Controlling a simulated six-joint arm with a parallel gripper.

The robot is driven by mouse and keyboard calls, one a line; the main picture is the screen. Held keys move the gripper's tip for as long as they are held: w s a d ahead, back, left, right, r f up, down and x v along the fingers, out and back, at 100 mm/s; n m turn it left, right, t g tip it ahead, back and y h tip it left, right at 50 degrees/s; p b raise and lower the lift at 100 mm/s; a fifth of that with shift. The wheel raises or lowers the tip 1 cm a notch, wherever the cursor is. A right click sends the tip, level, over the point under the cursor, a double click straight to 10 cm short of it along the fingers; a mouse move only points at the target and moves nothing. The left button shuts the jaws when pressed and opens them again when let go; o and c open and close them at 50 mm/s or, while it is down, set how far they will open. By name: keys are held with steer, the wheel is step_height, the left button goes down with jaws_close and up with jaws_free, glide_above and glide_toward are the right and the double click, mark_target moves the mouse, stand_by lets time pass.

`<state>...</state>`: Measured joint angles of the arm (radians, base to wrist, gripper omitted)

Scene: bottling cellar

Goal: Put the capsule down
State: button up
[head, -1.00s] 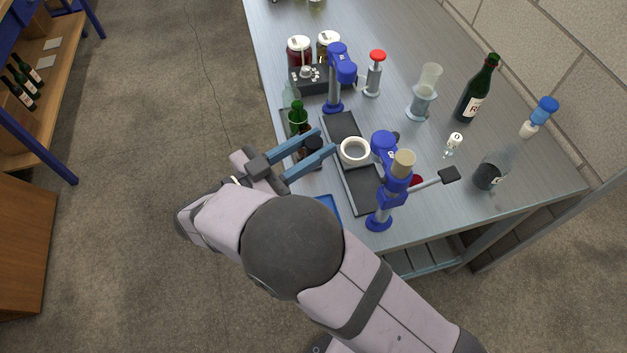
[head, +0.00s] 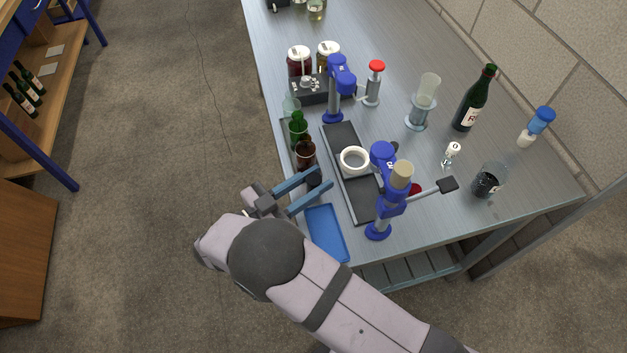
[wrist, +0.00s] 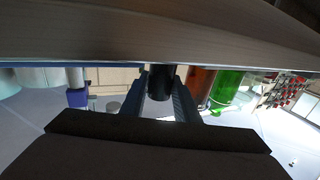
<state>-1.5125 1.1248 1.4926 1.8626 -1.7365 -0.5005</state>
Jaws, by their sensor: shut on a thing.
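My gripper (head: 321,181) is shut on a small black capsule (wrist: 160,84), which sits between the two blue fingertips in the wrist view. In the head view the capsule shows as a dark piece (head: 314,177) at the fingertips, just in front of a brown bottle (head: 305,152). The gripper is over the bench's left edge, short of the blue tray (head: 327,234), which looks empty. I cannot tell whether the capsule touches the bench.
A green bottle (head: 298,128) and a clear one stand behind the brown bottle. A dark plate (head: 361,204) with a white ring (head: 354,160) lies to the right, by a blue stand (head: 378,231). A dark wine bottle (head: 473,100) stands farther right.

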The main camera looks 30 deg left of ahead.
steer(key=shift+f, duration=0.2)
steer(key=shift+f, duration=0.15)
steer(key=shift+f, duration=0.1)
steer(key=o, duration=0.3)
steer(key=shift+o, duration=0.2)
